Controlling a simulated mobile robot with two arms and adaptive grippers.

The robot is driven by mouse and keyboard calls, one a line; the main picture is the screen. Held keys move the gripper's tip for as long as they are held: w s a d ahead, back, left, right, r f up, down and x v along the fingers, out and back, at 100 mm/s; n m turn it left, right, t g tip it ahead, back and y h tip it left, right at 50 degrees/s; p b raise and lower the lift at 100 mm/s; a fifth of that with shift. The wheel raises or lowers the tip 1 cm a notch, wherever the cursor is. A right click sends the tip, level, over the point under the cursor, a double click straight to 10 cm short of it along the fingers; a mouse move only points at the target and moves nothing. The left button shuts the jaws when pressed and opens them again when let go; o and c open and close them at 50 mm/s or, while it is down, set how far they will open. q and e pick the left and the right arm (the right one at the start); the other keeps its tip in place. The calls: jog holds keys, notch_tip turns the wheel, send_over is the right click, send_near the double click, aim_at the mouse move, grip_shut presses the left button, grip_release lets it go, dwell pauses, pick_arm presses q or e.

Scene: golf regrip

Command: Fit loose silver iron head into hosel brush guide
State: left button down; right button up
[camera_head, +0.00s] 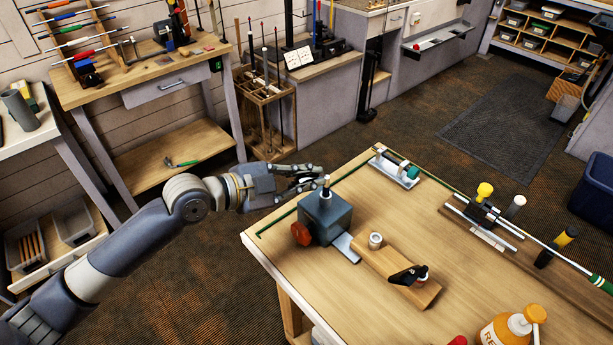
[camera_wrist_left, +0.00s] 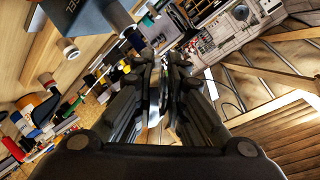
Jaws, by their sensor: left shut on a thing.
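The blue-grey box with a red-brown knob (camera_head: 322,218) stands at the table's near left corner, with a short dark and pale post (camera_head: 326,186) upright on top. I take it to be the hosel brush guide; part of its lettering shows in the left wrist view (camera_wrist_left: 78,14). My left gripper (camera_head: 307,180) is just left of and behind the post, beyond the table edge. It is shut on a small silver piece (camera_wrist_left: 153,108), apparently the silver iron head, mostly hidden by the fingers. The piece looks apart from the post. My right gripper is out of view.
A wooden block (camera_head: 390,262) with a pale ring and a black club head lies right of the box. A roller stand (camera_head: 396,170), a club in a clamp (camera_head: 480,210) and an orange-capped bottle (camera_head: 508,328) are farther right. The table's middle is clear.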

pick_arm(q)
jog(key=shift+f+b, duration=1.25)
jog(key=shift+f, duration=0.1)
jog(key=c, duration=1.5)
grip_release()
jog(key=shift+c, duration=0.2)
jog(key=v, duration=1.2)
